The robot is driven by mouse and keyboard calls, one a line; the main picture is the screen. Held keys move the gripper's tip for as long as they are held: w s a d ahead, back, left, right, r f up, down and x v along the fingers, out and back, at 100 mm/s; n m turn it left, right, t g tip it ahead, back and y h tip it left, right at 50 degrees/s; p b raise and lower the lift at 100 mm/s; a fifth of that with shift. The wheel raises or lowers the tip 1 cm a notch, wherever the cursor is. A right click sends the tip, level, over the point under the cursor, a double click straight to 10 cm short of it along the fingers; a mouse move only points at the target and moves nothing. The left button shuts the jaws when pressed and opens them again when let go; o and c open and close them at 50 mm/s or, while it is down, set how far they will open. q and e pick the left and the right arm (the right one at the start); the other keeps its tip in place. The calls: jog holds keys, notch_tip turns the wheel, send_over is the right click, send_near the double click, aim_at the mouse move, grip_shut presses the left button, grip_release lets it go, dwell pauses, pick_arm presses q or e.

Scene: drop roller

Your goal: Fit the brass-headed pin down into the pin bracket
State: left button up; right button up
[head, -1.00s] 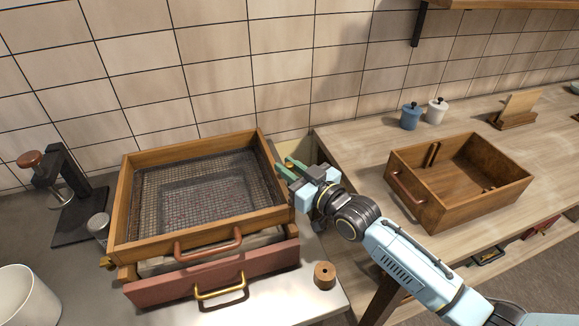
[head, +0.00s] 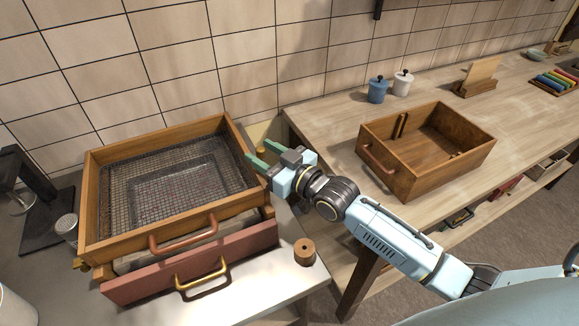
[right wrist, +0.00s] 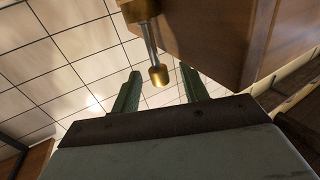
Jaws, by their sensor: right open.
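The brass-headed pin (right wrist: 152,45) shows in the right wrist view as a thin steel rod with a brass knob at its lower end. Its upper end meets a wider brass piece at the picture's top edge. A small brass spot (head: 262,151) shows between the fingers in the head view. My right gripper (head: 258,154) is at the right side of the framed mesh tray. Its green fingers (right wrist: 160,88) are open, one on each side of the knob, with gaps to both. I cannot make out the pin bracket or the pin's fit in it. My left gripper is out of view.
The wood-framed mesh tray (head: 100,215) sits above a red drawer front (head: 130,285). A wooden roller (head: 304,252) stands on the counter in front of the gripper. An open wooden drawer box (head: 395,178) and two jars are on the right-hand table.

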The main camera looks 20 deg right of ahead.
jog(key=v, duration=1.2)
jog(key=shift+w, duration=0.1)
dwell(0.9)
